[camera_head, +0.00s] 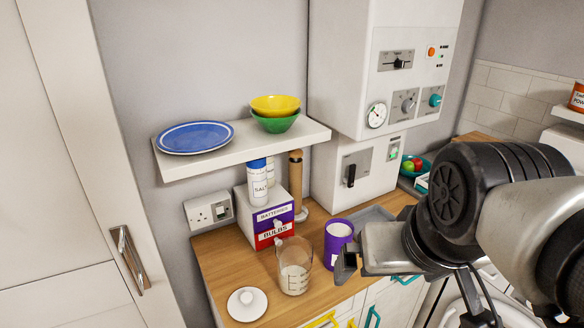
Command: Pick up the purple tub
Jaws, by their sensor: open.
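The purple tub (337,242) stands upright on the wooden worktop, with a pale label on its side. Part of the tub's lower right side is hidden behind the gripper. I cannot tell whether the gripper touches the tub.
A glass measuring jug (293,275) stands close left of the tub, beside a white lidded dish (247,303). A grey tray (374,217) lies behind right. A battery and bulb box (265,218) stands behind left, below a white shelf (230,154).

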